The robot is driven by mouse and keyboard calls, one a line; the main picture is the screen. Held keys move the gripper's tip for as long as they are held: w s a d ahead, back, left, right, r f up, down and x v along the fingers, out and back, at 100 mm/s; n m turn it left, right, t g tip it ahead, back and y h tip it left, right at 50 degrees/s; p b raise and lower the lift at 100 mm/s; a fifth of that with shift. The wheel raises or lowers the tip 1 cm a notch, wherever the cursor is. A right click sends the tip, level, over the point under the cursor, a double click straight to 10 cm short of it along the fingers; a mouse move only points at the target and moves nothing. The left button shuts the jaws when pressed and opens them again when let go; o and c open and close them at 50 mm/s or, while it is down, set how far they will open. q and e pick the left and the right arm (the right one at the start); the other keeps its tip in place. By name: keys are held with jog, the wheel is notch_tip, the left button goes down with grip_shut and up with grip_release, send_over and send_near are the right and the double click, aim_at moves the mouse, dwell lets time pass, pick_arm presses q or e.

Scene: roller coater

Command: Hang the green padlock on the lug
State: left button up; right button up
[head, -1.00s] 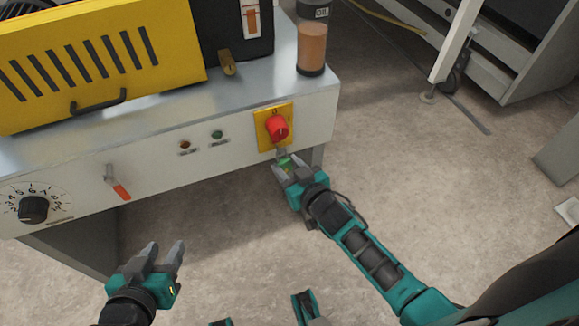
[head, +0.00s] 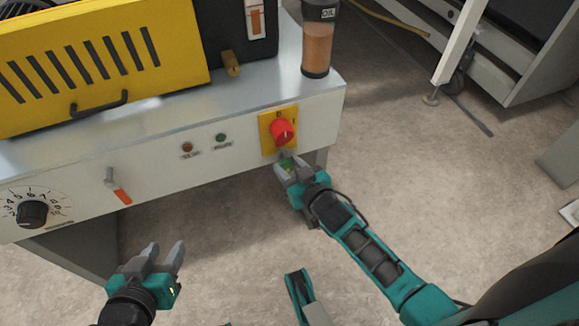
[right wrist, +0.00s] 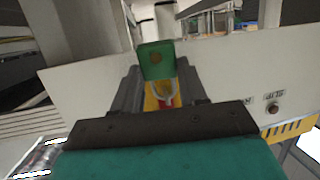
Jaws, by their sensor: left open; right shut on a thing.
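The green padlock (head: 288,167) is between the fingers of my right gripper (head: 287,171), just below the red rotary switch (head: 282,132) on its yellow plate (head: 265,124). In the right wrist view the padlock's green body (right wrist: 157,58) shows between the fingers, with its pale shackle (right wrist: 166,97) in front of the yellow and red of the switch. I cannot clearly make out the lug, nor whether the shackle touches it. My left gripper (head: 166,258) is open and empty, low at the left, away from the panel.
The white machine panel carries a red-handled lever (head: 119,190), a black dial (head: 32,213) and two small lamps. An oil bottle (head: 316,48) stands on the top's right corner. Open floor (head: 420,170) lies to the right.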

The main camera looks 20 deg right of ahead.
jog(key=o, duration=1.2)
pick_arm(q)
jog(key=shift+r, duration=0.1)
pick_arm(e)
jog(key=shift+s+r, duration=0.1)
jog(key=shift+s, duration=0.2)
pick_arm(q)
jog(key=shift+s+a+r+p, duration=0.25)
jog(key=shift+a+r+p, duration=0.6)
jog(key=shift+p, duration=1.35)
pick_arm(e)
jog(key=v, duration=1.2)
pick_arm(q)
jog(key=shift+d, duration=0.15)
pick_arm(e)
jog(key=shift+s+r, duration=0.1)
jog(key=shift+s, duration=0.05)
